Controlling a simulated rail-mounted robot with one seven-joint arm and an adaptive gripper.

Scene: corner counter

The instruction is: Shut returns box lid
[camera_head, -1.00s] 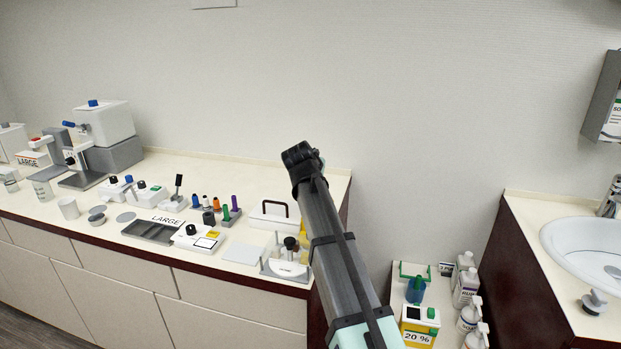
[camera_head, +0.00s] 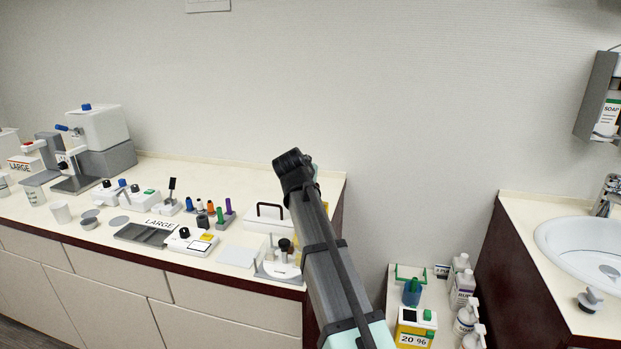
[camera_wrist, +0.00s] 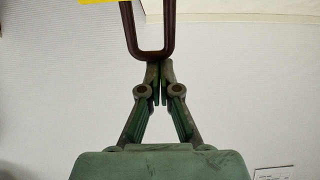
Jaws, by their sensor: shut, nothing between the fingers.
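I cannot single out a box marked as returns. A white box-like thing with a black bar handle (camera_head: 266,214) sits at the right part of the left counter, beside my arm. In the wrist view a dark brown U-shaped handle (camera_wrist: 152,54) hangs in from the top edge, with a yellow patch (camera_wrist: 100,2) beside it. I cannot tell whether it belongs to the returns box lid. My gripper (camera_wrist: 160,72) is shut and empty, its tips at the bottom of this loop; contact is unclear.
The left counter (camera_head: 225,256) carries a white pad, a grey tray marked LARGE (camera_head: 146,234), coloured pegs (camera_head: 221,216) and machines. A lower shelf between the counters holds a yellow container (camera_head: 415,328) and several bottles. A sink (camera_head: 590,248) is at right.

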